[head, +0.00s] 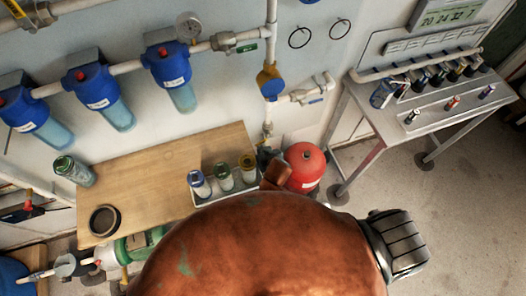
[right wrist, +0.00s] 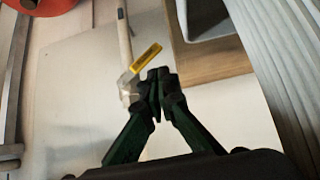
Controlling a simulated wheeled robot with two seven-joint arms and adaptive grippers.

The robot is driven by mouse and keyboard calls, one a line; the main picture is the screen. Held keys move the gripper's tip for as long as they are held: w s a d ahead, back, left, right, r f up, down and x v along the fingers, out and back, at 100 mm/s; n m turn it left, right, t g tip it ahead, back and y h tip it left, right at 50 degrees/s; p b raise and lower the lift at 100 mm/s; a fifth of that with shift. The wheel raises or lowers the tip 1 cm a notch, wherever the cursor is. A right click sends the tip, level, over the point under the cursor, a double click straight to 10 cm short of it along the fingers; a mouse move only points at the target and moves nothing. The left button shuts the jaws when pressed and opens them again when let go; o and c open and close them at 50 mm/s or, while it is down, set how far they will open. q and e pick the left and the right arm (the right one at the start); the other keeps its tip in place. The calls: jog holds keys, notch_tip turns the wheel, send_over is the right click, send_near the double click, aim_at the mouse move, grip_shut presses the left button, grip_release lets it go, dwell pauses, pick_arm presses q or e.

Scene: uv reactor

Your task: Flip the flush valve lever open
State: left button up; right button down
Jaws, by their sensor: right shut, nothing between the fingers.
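The yellow valve lever (right wrist: 146,58) shows in the right wrist view. It slants up to the right from a small valve (right wrist: 129,88) on a pale pipe. My right gripper (right wrist: 155,82) is shut and empty, with its dark fingertips just below the lever. Whether they touch it I cannot tell. In the head view my right gripper (head: 265,156) is small and dark beyond my copper-coloured arm, at the lower end of the vertical pipe (head: 270,32). The lever cannot be made out clearly there. My left gripper is not in view.
A red tank (head: 305,165) stands right beside my right gripper. A wooden tabletop (head: 150,165) with a tray of several bottles lies to the left. Blue filter housings (head: 170,62) hang on the wall. A metal table (head: 400,125) stands at the right, with open floor in front.

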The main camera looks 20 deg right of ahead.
jog(key=v, duration=0.3)
jog(key=shift+s+r, duration=0.25)
jog(key=s+d+f+g+b, duration=0.15)
jog(key=s+d+f, duration=0.3)
jog(key=f, duration=0.75)
jog(key=s+d+f+n+g, duration=0.15)
jog(key=s+d+f, duration=0.35)
jog(key=f, duration=0.7)
jog(key=s+d+f+g+b, duration=0.1)
jog(key=s+d+f+g, duration=0.15)
jog(key=s+f, duration=0.65)
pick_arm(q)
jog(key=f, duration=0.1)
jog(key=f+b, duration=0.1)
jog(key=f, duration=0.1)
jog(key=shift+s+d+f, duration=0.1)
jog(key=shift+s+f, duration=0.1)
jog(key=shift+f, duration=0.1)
pick_arm(e)
jog(key=s+d+f, duration=0.2)
jog(key=s+f, duration=0.4)
jog(key=s, duration=0.3)
jog(key=s+d+f+g, duration=0.1)
jog(key=s+d+f, duration=0.1)
jog(key=s+f, duration=0.4)
jog(key=s+d+f+g, duration=0.1)
jog(key=s+f, duration=0.5)
jog(key=s, duration=0.6)
jog(key=shift+d+h, duration=0.3)
jog(key=shift+d, duration=0.3)
